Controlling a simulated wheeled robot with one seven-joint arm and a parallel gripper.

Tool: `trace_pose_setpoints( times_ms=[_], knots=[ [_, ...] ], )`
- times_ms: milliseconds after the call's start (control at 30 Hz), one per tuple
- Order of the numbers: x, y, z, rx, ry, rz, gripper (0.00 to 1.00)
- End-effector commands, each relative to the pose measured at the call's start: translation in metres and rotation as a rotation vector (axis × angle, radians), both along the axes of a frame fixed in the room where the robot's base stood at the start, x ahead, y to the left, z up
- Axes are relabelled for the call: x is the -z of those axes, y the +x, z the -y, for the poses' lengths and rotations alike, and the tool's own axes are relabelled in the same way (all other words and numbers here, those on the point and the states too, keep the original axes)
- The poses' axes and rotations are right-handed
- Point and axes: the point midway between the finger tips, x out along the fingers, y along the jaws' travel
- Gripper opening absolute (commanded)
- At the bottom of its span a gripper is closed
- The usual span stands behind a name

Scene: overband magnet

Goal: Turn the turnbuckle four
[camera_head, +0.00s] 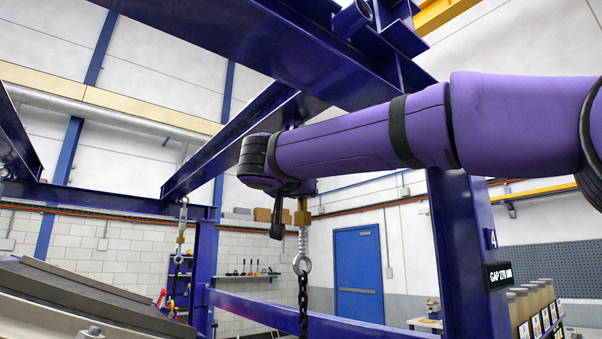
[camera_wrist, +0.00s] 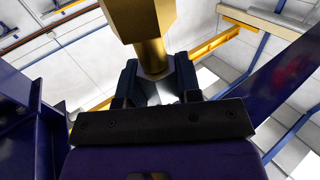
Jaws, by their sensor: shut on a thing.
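Turnbuckle four (camera_head: 302,217) hangs beside the blue post with a "4" sign (camera_head: 490,239). It has a brass body, a threaded rod and an eye (camera_head: 302,264) with a dark chain (camera_head: 303,300) below. In the wrist view its brass body (camera_wrist: 143,25) fills the top middle. My gripper (camera_wrist: 157,88) is shut on the turnbuckle, with one dark finger on each side at the end of the brass body. In the head view my purple wrist hides the turnbuckle's upper part and most of my gripper.
Another turnbuckle (camera_head: 181,238) hangs farther back at left. Blue beams (camera_head: 240,130) cross overhead close to my arm. The dark conveyor belt (camera_head: 75,295) is at lower left. A "GAP 270" display (camera_head: 498,275) is on the post, and a blue door (camera_head: 358,275) is behind.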

Motion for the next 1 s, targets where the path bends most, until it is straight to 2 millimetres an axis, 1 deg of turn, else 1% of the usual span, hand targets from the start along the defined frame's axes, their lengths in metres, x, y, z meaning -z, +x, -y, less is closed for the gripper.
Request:
trace_pose_setpoints(
  times_ms=[233,533,867,1000],
  knots=[
    [0.0003,0.0007,-0.0008,0.019,0.0,0.0,0.0],
    [-0.0003,0.0006,-0.0005,0.223,0.0,0.001,0.0],
    [-0.0002,0.0002,0.0001,0.244,-0.001,0.0,0.0],
    [0.0002,0.0009,-0.0012,0.309,-0.001,0.002,0.0]
  ],
)
